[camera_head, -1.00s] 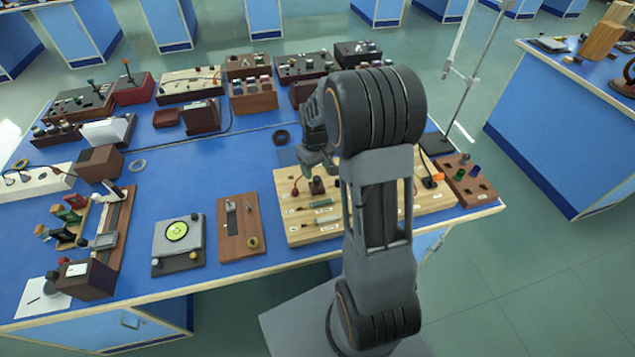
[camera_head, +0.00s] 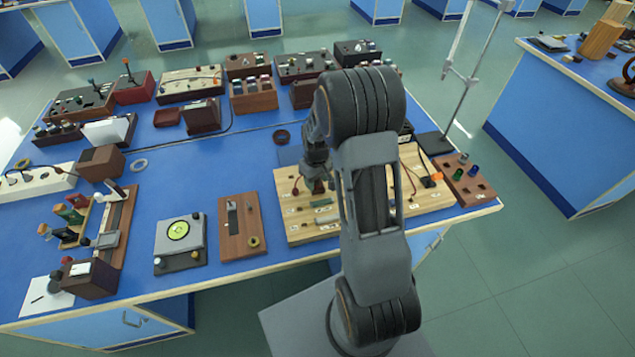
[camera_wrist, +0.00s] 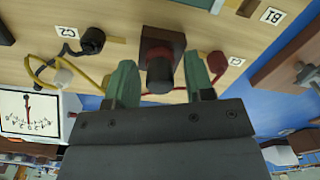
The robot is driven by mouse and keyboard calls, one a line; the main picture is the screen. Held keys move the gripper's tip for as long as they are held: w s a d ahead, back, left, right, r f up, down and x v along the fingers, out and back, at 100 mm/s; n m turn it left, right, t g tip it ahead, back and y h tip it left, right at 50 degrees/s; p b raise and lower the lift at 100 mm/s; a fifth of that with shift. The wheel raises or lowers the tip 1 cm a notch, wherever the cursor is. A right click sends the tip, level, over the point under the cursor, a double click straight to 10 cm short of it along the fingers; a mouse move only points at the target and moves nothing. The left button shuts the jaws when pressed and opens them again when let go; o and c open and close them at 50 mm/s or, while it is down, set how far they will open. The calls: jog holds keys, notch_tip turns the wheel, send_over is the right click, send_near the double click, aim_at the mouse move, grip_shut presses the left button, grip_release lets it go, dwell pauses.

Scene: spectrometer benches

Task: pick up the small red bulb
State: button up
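My gripper (camera_wrist: 160,82) points at the wooden circuit board (camera_wrist: 205,20). Its two green fingers are apart, one on each side of a small dark-red bulb (camera_wrist: 158,65) that stands in a dark brown block (camera_wrist: 163,40) on the board. I see a gap by the left finger; whether the right finger touches the bulb I cannot tell. In the head view my gripper (camera_head: 316,172) is low over the left part of the board (camera_head: 300,232), and the wrist hides most of the bulb and its block.
A red wire with a red knob (camera_wrist: 217,62) runs close beside the right finger. A black knob (camera_wrist: 92,40) and a yellow wire (camera_wrist: 70,50) lie to the left. In the head view a wooden plate with metal parts (camera_head: 242,226) is left of the board, and a stand (camera_head: 436,143) rises behind it.

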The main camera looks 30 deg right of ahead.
jog(key=c, duration=0.7)
jog(key=shift+r, duration=0.1)
